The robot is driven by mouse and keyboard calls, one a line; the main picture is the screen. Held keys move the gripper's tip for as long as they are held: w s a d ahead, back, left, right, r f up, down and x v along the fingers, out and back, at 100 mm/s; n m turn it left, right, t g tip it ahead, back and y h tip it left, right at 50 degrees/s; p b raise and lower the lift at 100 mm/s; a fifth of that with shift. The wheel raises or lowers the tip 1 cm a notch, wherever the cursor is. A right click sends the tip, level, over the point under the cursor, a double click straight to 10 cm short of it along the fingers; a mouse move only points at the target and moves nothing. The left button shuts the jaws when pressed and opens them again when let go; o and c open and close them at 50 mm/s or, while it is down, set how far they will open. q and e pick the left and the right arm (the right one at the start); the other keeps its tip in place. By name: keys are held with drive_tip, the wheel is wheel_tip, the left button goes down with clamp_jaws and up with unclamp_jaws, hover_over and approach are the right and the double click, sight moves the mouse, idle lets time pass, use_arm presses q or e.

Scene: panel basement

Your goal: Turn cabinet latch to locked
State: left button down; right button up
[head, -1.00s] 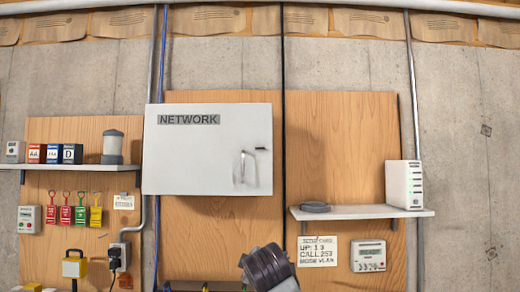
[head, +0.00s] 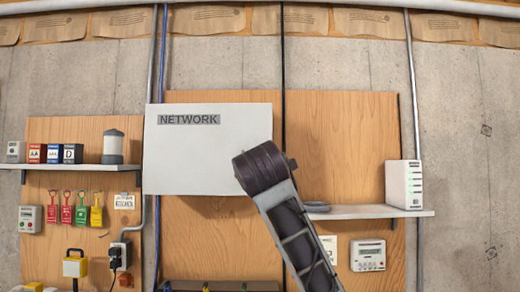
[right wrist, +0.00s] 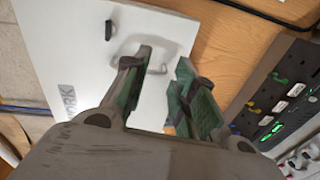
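The white cabinet (head: 205,160) marked NETWORK hangs on the wooden panel; it also shows tilted in the right wrist view (right wrist: 78,50). In that view a small dark latch piece (right wrist: 108,30) sits on its door, beside a pale loop handle (right wrist: 158,69). My right gripper (right wrist: 164,58) is open, its green-padded fingers pointing at the door around the handle's area. I cannot tell whether they touch it. In the head view my right arm covers the door's lower right corner, hiding the handle, the latch piece and the gripper. My left gripper is not in view.
A shelf (head: 370,212) with a white router-like box (head: 404,185) stands right of the cabinet, close to my right arm. A left shelf (head: 75,167) holds several small boxes. A power strip (right wrist: 272,95) with lit switches shows in the right wrist view.

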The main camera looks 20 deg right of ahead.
drive_tip(key=s+r+t+h, duration=0.1)
drive_tip(key=s+r, duration=0.2)
drive_tip(key=r, duration=0.4)
drive_tip(key=shift+s+r, duration=0.25)
drive_tip(key=shift+r, duration=0.15)
drive_tip(key=shift+w, duration=0.1)
drive_tip(key=p+x, duration=0.4)
drive_tip(key=x, duration=0.9)
drive_tip(key=shift+w+d+p, duration=0.15)
drive_tip(key=shift+w+p, duration=0.15)
drive_tip(key=shift+w, duration=0.05)
drive_tip(key=shift+f, duration=0.1)
clamp_jaws()
